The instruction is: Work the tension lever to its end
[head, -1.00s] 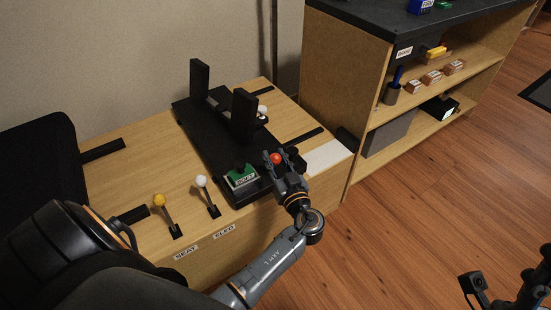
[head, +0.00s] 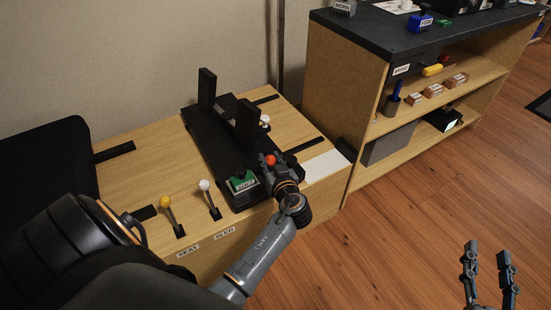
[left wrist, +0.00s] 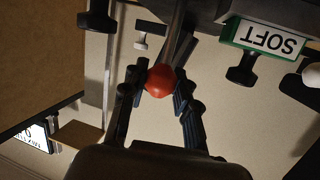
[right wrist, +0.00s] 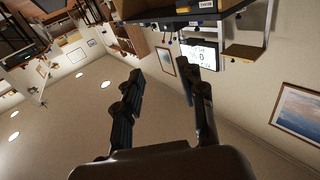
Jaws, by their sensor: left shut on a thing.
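The lever with the red ball knob (head: 270,160) stands at the right side of the black sled device (head: 222,150) on the wooden bench. My left gripper (head: 272,165) is shut on the lever at this knob. In the left wrist view the red knob (left wrist: 160,81) sits between my two fingers, with the lever's dark shaft running up behind it. A green block labelled SOFT (left wrist: 265,38) is close by at the upper right there. My right gripper (head: 487,246) is open and empty, held up over the floor at the lower right, far from the bench.
Black uprights (head: 247,122) rise from the device. A shelf unit (head: 345,85) stands at the right, with open floor before it.

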